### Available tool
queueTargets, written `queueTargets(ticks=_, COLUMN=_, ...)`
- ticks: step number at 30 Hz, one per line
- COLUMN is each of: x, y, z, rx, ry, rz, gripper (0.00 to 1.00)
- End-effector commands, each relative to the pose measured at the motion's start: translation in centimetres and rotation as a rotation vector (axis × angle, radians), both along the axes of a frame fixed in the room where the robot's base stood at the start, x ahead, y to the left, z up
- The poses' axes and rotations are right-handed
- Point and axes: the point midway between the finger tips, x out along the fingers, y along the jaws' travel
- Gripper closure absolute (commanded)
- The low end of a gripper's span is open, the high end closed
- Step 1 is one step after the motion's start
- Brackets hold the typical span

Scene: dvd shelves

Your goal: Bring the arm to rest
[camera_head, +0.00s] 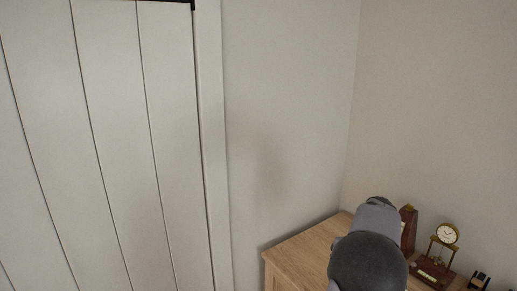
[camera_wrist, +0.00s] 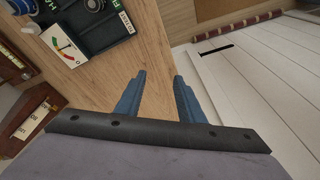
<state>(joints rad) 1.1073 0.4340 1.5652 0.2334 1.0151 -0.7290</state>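My gripper (camera_wrist: 158,74) shows in the wrist view with its two blue fingers apart and nothing between them. It is over the edge of a wooden cabinet top (camera_wrist: 165,22). In the head view part of my grey arm shows at the lower right, in front of the wooden top (camera_head: 305,248). The fingers are hidden in that view.
A small clock (camera_head: 447,234) on a wooden stand is right of my arm, with a brown wooden object (camera_head: 408,230) behind it. A dark tray (camera_wrist: 95,28) with a dial card (camera_wrist: 65,43) lies near the gripper. A white panelled door (camera_head: 100,150) stands left.

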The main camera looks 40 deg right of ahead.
Motion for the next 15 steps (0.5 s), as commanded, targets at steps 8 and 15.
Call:
queueTargets(ticks=8, x=6.2, y=17.9, z=-2.0, rx=0.034, ry=0.098, rz=0.182, gripper=0.65)
queueTargets(ticks=15, x=3.8, y=31.4, z=-4.4, rx=0.020, ry=0.176, rz=0.333, gripper=0.65)
